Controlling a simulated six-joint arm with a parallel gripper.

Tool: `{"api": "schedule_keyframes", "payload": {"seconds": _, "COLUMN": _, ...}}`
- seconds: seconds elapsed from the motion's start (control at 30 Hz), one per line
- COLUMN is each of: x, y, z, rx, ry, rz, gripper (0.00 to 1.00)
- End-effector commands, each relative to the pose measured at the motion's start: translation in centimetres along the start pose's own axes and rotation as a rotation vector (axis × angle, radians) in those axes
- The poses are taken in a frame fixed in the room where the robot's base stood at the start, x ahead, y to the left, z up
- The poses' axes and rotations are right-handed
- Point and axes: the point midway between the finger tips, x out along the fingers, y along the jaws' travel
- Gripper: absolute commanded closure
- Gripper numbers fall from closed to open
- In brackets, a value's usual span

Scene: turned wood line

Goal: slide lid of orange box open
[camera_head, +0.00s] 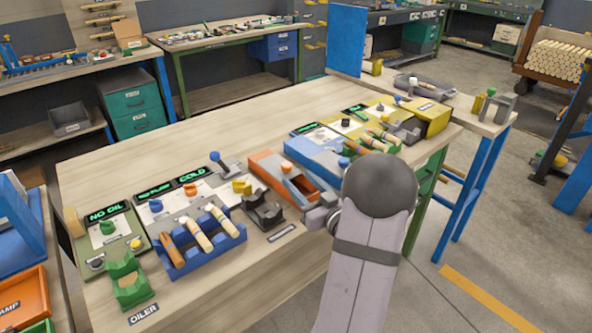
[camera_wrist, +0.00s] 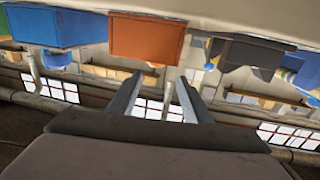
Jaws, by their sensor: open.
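The orange box (camera_head: 264,165) stands on the light wood bench in the head view, just beyond my arm. I cannot tell how far the lid is open. In the wrist view the orange box (camera_wrist: 147,38) hangs at the top centre, as the view is inverted. My gripper (camera_wrist: 158,88) is open, with its two fingers apart and nothing between them. The fingers are apart from the box. In the head view my arm hides most of the gripper.
A blue box (camera_head: 318,157) stands close to the right of the orange one. A dark clamp-like fixture (camera_head: 262,209) stands to its left, and a blue rack (camera_head: 205,250) holds turned wood handles farther left. The bench's far left part (camera_head: 160,145) is clear.

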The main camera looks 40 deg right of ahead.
Motion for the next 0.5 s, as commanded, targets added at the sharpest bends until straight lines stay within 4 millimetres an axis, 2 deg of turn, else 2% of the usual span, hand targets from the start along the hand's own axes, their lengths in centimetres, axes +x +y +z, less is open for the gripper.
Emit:
{"api": "schedule_keyframes", "payload": {"seconds": 0.03, "x": 0.3, "y": -0.6, "z": -1.4, "rx": 0.000, "ry": 0.000, "rz": -0.013, "gripper": 0.55}}
{"api": "schedule_keyframes", "payload": {"seconds": 0.27, "x": 2.5, "y": -5.1, "z": -6.4, "rx": 0.013, "ry": -0.012, "rz": -0.109, "gripper": 0.55}}
{"api": "schedule_keyframes", "payload": {"seconds": 0.33, "x": 3.6, "y": -6.3, "z": -8.6, "rx": 0.001, "ry": -0.001, "rz": -0.143, "gripper": 0.55}}
{"api": "schedule_keyframes", "payload": {"seconds": 0.43, "x": 5.6, "y": -7.2, "z": -12.1, "rx": -0.024, "ry": 0.035, "rz": -0.169, "gripper": 0.55}}
{"api": "schedule_keyframes", "payload": {"seconds": 0.5, "x": 7.3, "y": -6.9, "z": -15.1, "rx": -0.042, "ry": 0.076, "rz": -0.160, "gripper": 0.55}}
